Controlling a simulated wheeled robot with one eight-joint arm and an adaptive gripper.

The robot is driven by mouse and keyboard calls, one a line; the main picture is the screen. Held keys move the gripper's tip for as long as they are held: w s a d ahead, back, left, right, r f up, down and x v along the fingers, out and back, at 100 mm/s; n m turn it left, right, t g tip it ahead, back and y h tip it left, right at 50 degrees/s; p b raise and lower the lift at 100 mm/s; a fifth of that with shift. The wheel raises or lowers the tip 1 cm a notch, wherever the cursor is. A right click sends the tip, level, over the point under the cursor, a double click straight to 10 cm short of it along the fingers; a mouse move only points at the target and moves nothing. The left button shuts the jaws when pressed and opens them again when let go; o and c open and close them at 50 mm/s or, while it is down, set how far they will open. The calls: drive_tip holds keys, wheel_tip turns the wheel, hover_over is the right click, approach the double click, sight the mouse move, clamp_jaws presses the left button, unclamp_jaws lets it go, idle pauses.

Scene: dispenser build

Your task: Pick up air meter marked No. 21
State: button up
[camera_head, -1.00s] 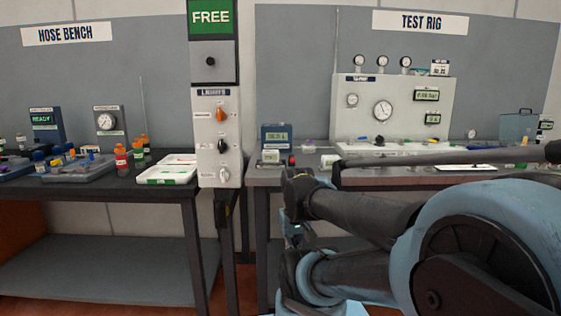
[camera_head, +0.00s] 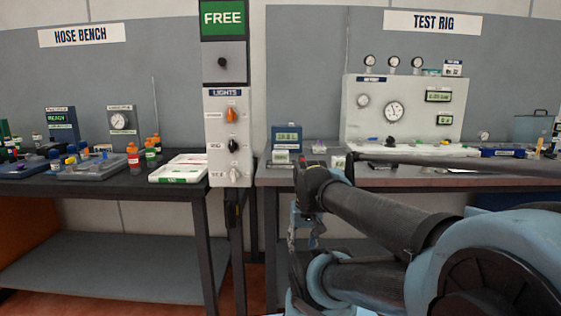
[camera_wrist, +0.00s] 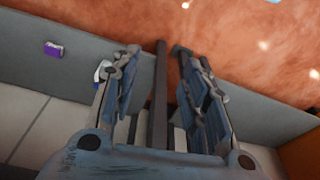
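I cannot make out a No. 21 marking on any device. A blue meter with a lit display (camera_head: 286,137) stands on the test rig bench, at its left end. A grey dial gauge box (camera_head: 121,121) and a dark blue box with a green display (camera_head: 61,122) stand on the hose bench. A small card (camera_head: 453,68) on top of the test rig panel has text too small to read. My gripper (camera_wrist: 158,50) is open in the wrist view, with nothing held. A dark post shows between its fingers. In the head view my gripper is low, below the test rig bench top.
The light-switch post (camera_head: 228,140) stands between the benches. The hose bench holds a white tray (camera_head: 178,169), a grey tray (camera_head: 92,172) and several bottles. The test rig panel (camera_head: 402,108) rises behind my arm. A purple item (camera_wrist: 53,49) lies in the wrist view.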

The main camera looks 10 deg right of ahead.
drive_tip(key=shift+o, duration=0.9)
drive_tip(key=w+r+m+y, duration=0.1)
drive_tip(key=w+r+m, duration=0.4)
drive_tip(key=w+r, duration=0.5)
wheel_tip(320, 180, up, 3)
drive_tip(key=shift+a+f+g, duration=0.15)
drive_tip(key=shift+a+g, duration=0.05)
drive_tip(key=shift+g, duration=0.1)
drive_tip(key=w+d+r+m+y, duration=0.1)
drive_tip(key=w+d+r+m, duration=0.2)
drive_tip(key=w+r+m, duration=0.5)
drive_tip(key=w+d+r+m+y, duration=0.15)
drive_tip(key=w+r, duration=0.45)
drive_tip(key=w, duration=0.6)
drive_tip(key=w+d+r+m+y, duration=0.1)
drive_tip(key=w+d+r+m, duration=0.2)
drive_tip(key=w+r+m, duration=0.5)
drive_tip(key=n, duration=0.3)
approach(281, 152)
drive_tip(key=shift+g, duration=0.4)
drive_tip(key=w+f, duration=0.2)
drive_tip(key=f, duration=0.1)
drive_tip(key=w+a+f, duration=0.1)
drive_tip(key=f, duration=0.1)
drive_tip(key=shift+w+a+f, duration=0.1)
drive_tip(key=shift+w+a, duration=0.05)
drive_tip(key=shift+w, duration=0.05)
drive_tip(key=shift+x, duration=2.65)
drive_tip(key=shift+a, duration=0.2)
clamp_jaws()
